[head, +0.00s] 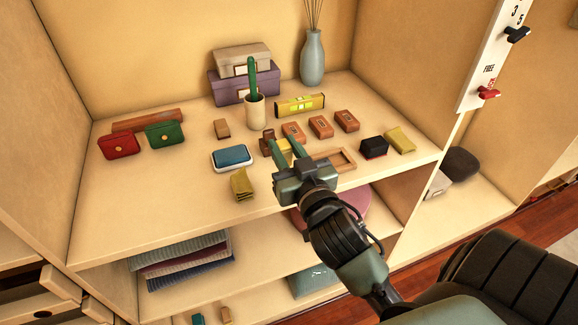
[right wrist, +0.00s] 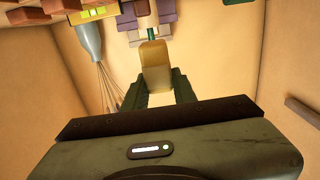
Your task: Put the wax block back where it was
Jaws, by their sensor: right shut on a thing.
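My right gripper (head: 284,146) reaches over the upper shelf from the lower right. In the right wrist view the block (right wrist: 155,68) sticks out between the two green fingers (right wrist: 156,90). In the head view the fingers partly hide it, and I cannot tell how high it is above the shelf. My left gripper is not in view.
Around the gripper stand a blue-lidded tin (head: 233,156), a cup with a green stick (head: 255,113), a spirit level (head: 300,105), several orange-brown blocks (head: 320,126), a black box (head: 374,147) and an olive packet (head: 241,185). The shelf's front left (head: 150,205) is clear.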

